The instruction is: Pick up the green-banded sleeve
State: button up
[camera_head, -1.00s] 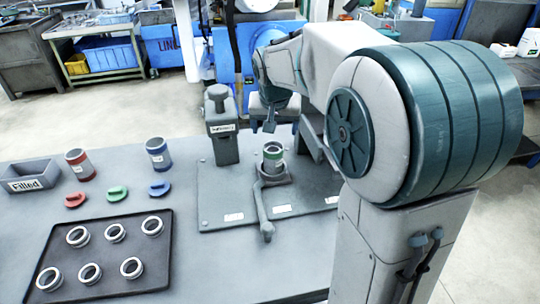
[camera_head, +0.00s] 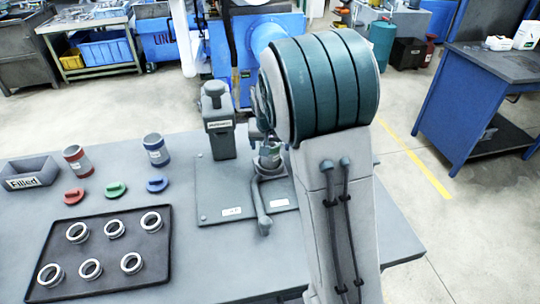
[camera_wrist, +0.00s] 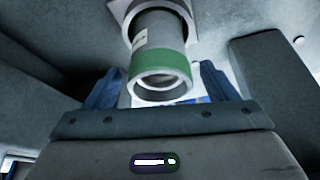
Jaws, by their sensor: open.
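The green-banded sleeve (camera_head: 269,161) stands upright in the holder (camera_head: 272,188) with the lever on the grey plate. My arm partly hides it in the head view. In the wrist view the grey sleeve with its green band (camera_wrist: 160,63) and open round end is in the middle. My gripper (camera_wrist: 160,72) is open, with one blue finger on each side of the sleeve. Gaps show between the fingers and the sleeve, and I cannot tell how deep the sleeve sits between them. In the head view the fingers are mostly hidden behind my arm.
A grey dispenser post (camera_head: 218,125) stands just left of the holder. A red-banded sleeve (camera_head: 78,162), a blue-banded sleeve (camera_head: 156,150), coloured caps and the "Filled" bin (camera_head: 31,175) are farther left. A black tray (camera_head: 105,278) holds several rings.

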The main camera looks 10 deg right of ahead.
jog(key=shift+x, duration=0.9)
jog(key=c, duration=1.1)
jog(key=shift+w+r, duration=0.1)
jog(key=shift+c, duration=0.2)
jog(key=shift+r, duration=0.1)
